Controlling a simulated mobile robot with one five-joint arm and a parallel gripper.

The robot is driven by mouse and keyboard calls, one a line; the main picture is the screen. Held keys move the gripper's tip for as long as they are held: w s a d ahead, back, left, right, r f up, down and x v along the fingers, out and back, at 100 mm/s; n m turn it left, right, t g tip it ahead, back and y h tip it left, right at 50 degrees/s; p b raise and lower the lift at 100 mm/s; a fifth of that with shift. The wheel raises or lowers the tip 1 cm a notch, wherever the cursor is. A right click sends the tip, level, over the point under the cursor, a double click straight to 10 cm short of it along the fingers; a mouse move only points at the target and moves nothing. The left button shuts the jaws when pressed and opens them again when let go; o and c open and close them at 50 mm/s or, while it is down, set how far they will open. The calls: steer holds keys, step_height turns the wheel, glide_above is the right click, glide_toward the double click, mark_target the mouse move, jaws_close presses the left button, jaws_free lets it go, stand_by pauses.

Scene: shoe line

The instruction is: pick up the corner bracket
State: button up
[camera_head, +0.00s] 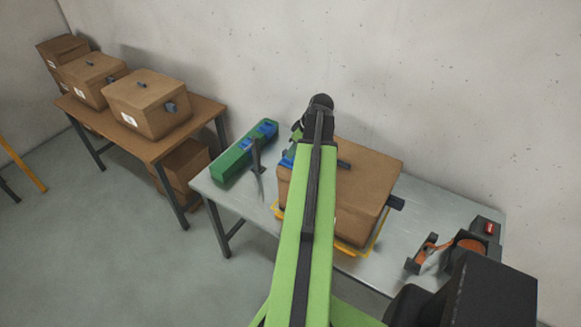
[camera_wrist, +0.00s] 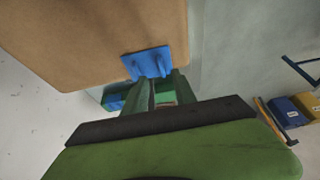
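A blue corner bracket (camera_wrist: 147,62) shows against the cardboard box in the wrist view, near the box's lower edge. My gripper (camera_wrist: 165,80) has two green fingers that point at it. The fingertips are apart and overlap the bracket's lower right part. I cannot tell whether they grip it or only stand in front of it. In the head view my arm hides most of this spot, and a bit of blue (camera_head: 288,159) shows at the left edge of the cardboard box (camera_head: 362,185). A green holder (camera_head: 232,164) with blue pieces lies to the left on the metal table.
The metal table (camera_head: 425,212) also carries an upright dark post (camera_head: 256,158) near the holder and a black device with orange parts (camera_head: 470,245) at right. A wooden table (camera_head: 150,148) with several boxes stands at left. A wall rises behind both tables.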

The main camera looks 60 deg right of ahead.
mark_target(287, 159)
steer(key=b+x, duration=0.4)
steer(key=x, duration=0.1)
steer(key=shift+w+a+b, duration=0.1)
steer(key=shift+w+b, duration=0.05)
steer(key=shift+b, duration=0.25)
steer(key=shift+r, duration=0.1)
jaws_close()
